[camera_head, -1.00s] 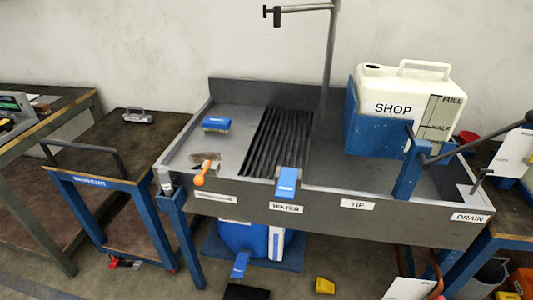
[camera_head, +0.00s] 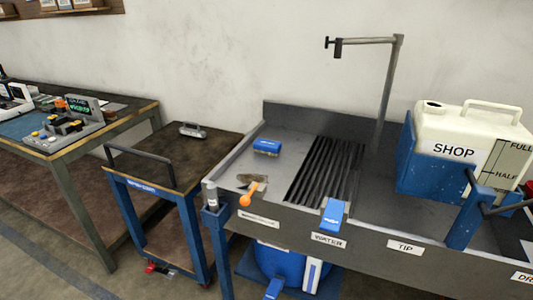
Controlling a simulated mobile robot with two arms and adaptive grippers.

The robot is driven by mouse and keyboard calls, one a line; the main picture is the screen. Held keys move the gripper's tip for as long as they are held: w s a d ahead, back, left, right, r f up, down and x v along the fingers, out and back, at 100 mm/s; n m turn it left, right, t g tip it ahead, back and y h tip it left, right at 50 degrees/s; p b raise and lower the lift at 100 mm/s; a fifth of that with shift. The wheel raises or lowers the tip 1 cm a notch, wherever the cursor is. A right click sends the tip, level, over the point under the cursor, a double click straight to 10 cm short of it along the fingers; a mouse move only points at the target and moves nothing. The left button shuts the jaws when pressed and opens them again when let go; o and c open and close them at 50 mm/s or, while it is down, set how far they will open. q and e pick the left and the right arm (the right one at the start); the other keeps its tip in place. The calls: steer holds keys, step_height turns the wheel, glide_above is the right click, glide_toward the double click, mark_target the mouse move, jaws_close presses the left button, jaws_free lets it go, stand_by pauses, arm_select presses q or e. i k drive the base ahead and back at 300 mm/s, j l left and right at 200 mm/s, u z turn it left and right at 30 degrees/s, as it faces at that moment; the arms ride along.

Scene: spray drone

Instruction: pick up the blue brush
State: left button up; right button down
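A blue brush (camera_head: 267,146) lies on the left part of the grey sink bench (camera_head: 285,112), bristles down, left of the dark ribbed grate. Nothing touches it. Neither of my grippers shows in the head view.
An orange-handled scraper (camera_head: 252,191) lies at the bench's front left. A white SHOP tank (camera_head: 465,145) stands right. A cart (camera_head: 180,160) and a workbench (camera_head: 45,160) stand left.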

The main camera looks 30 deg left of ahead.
mark_target(269, 148)
steer(key=j+z, duration=0.15)
steer(key=z, duration=0.2)
steer(key=j+z, duration=0.1)
steer(key=z, duration=0.2)
steer(key=j+z, duration=0.15)
steer(key=j, duration=0.25)
steer(key=k+j+z, duration=0.15)
steer(key=j, duration=0.25)
steer(key=j+z, duration=0.15)
steer(key=j, duration=0.25)
steer(key=k+j+z, duration=0.15)
steer(key=j, duration=0.2)
steer(key=k+j+z, duration=0.15)
steer(key=j, duration=0.25)
steer(key=i, duration=0.05)
